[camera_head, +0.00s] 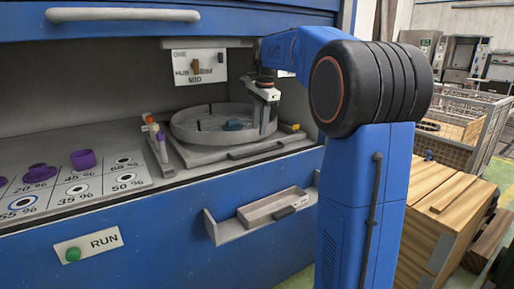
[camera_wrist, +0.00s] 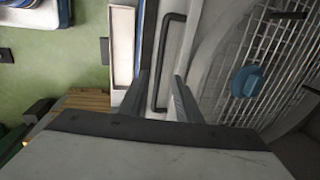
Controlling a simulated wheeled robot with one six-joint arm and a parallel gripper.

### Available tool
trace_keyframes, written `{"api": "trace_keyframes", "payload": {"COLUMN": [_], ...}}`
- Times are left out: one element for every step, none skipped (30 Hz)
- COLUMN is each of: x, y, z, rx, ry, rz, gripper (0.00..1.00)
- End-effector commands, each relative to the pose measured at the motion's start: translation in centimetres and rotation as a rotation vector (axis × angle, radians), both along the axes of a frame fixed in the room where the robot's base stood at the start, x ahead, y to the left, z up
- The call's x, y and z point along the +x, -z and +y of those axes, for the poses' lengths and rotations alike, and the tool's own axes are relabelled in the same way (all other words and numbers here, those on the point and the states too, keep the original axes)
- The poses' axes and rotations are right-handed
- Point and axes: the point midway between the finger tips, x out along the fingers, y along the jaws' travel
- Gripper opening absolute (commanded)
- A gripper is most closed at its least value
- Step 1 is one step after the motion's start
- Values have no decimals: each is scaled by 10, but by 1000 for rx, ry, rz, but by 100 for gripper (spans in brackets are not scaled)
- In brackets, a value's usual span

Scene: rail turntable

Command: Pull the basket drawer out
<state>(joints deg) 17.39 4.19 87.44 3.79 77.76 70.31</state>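The basket drawer (camera_head: 200,157) is a grey slab in the blue cabinet's recess, with a dark bar handle (camera_head: 256,151) along its front edge. A round, grey-rimmed basket (camera_head: 180,132) sits on it. In the wrist view the basket's wire mesh (camera_wrist: 285,50) lies at right, with a blue knob-like piece (camera_wrist: 247,81) on it. My gripper (camera_wrist: 162,76) is open, its two fingers apart. The bar handle (camera_wrist: 168,55) shows between them in the wrist view; I see no contact. In the head view my gripper is at the basket's right side, its fingertips hidden.
A shallow open tray (camera_head: 272,205) sticks out from the cabinet front below the drawer. At left is a panel with percent marks and purple pieces (camera_head: 83,159). A RUN button plate (camera_head: 88,244) is below. Wooden boxes (camera_head: 440,205) stand right of my arm.

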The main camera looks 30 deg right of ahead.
Motion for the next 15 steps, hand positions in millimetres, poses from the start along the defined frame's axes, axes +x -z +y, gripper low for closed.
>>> {"api": "trace_keyframes", "payload": {"x": [1,2,4,5,5,7,8,9,10,11,12,14,14,15,16], "y": [9,14,21,27,32,39,44,49,56,61,66,71,75,79,83], "z": [0,0,1,1,1,1,1,1,1,1,1,1,1,1,1], "rx": [1,1,1,1,1,1,1,1,1,0,0,1,1,0,1], "ry": [0,-1,-1,-1,-1,-1,-1,-1,-1,-2,-2,-2,-2,-2,-2], "rz": [2,3,3,3,3,3,3,3,3,3,4,2,2,3,2], "gripper": [31,31,31,31,31,31,31,31,31,31,31,31,31,31,31]}}
